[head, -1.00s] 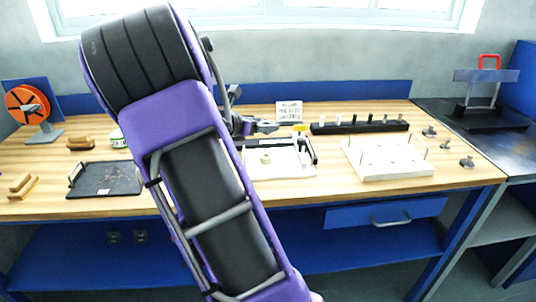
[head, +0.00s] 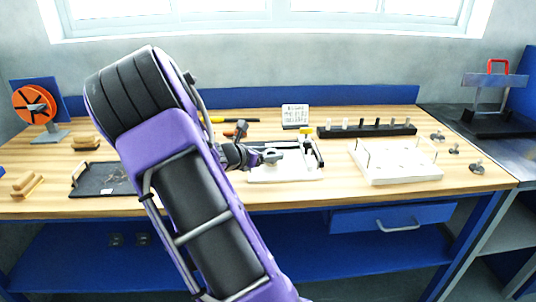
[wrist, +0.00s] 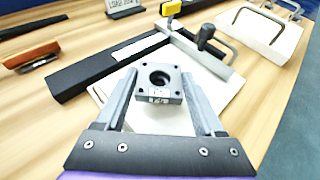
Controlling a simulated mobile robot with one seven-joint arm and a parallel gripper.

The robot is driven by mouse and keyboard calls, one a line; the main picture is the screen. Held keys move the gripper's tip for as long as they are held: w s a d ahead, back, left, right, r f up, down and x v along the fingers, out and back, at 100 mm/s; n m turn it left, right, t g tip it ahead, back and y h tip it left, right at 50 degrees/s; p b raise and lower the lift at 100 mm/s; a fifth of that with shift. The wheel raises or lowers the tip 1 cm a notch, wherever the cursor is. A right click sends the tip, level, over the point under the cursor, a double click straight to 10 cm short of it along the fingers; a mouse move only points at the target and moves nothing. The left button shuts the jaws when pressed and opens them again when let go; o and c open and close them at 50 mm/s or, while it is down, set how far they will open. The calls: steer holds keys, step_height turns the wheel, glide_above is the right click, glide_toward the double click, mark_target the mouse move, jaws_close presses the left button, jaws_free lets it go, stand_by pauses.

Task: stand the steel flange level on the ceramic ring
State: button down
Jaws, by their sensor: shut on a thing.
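My gripper (wrist: 159,92) is shut on the steel flange, a grey square block with a round hole (wrist: 172,94), held between its two fingers in the wrist view. In the head view my gripper (head: 266,157) is small, with the flange (head: 273,156) at its tip, above the white fixture plate (head: 290,174). The flange looks roughly level. I cannot make out the ceramic ring now; the flange and fingers cover the middle of the plate. I cannot tell whether the flange touches anything below.
A black bar (wrist: 105,68) and a clamp with a black knob (wrist: 206,36) stand close behind the flange. A white block with wire handles (head: 400,174) is to the right, a black pegged rail (head: 365,131) behind. A dark tray (head: 100,181) lies left.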

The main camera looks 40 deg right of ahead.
steer(key=shift+c, duration=1.4)
jaws_free()
steer(key=shift+r, duration=0.1)
steer(key=shift+a+r+p, duration=0.15)
steer(key=shift+a+p, duration=0.15)
steer(key=p+v, duration=0.1)
steer(key=v, duration=1)
steer(key=shift+a, duration=0.2)
